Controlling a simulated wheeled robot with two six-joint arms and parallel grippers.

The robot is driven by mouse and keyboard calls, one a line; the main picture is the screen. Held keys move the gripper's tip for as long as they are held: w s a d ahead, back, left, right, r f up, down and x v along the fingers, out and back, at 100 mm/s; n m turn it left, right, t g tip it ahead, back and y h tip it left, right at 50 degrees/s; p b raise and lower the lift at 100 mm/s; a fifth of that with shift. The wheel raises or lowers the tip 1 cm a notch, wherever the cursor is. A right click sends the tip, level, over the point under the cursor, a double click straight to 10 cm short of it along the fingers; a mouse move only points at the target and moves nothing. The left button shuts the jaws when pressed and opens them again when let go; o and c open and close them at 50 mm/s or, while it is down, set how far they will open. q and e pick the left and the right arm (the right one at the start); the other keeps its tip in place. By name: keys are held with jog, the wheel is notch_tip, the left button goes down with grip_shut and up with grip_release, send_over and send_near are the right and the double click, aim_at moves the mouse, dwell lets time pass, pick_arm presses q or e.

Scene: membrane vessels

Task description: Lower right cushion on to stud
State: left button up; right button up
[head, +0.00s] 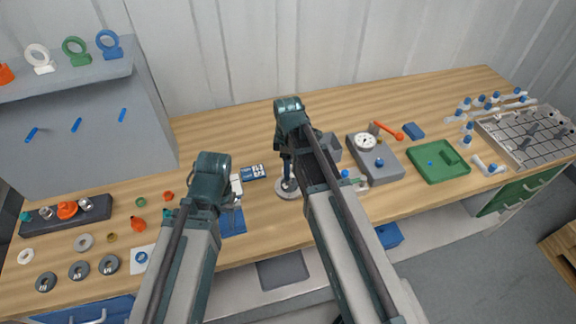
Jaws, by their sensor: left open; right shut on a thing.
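My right gripper (287,158) points down over a round grey base (284,193) with a short upright part at the middle of the bench. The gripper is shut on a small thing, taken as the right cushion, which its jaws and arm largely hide. I cannot tell whether it touches the stud, which I cannot make out clearly under the gripper. My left gripper (234,200) is open, above a blue mat (232,224), to the left of the round base. Its fingertips are partly hidden by its own wrist.
A gauge box (386,166), a green tray (430,168) and a metal rack (511,143) stand to the right. A dark tray (93,219), several rings and small coloured parts lie at left. A grey shelf block (75,140) stands back left.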

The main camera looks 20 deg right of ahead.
pick_arm(q)
jog(key=shift+f+b, duration=1.25)
jog(key=shift+f, duration=0.3)
pick_arm(e)
jog(key=shift+f, duration=1.55)
jog(key=o, duration=1.4)
pick_arm(q)
jog(key=shift+r, duration=0.2)
pick_arm(e)
jog(key=shift+r, duration=0.2)
pick_arm(q)
notch_tip(320, 180, up, 14)
jog(key=p, duration=1.4)
jog(key=shift+f, duration=0.25)
pick_arm(e)
notch_tip(320, 180, up, 14)
jog(key=shift+f, duration=0.2)
pick_arm(q)
jog(key=shift+f, duration=0.1)
pick_arm(e)
jog(key=shift+f, duration=0.1)
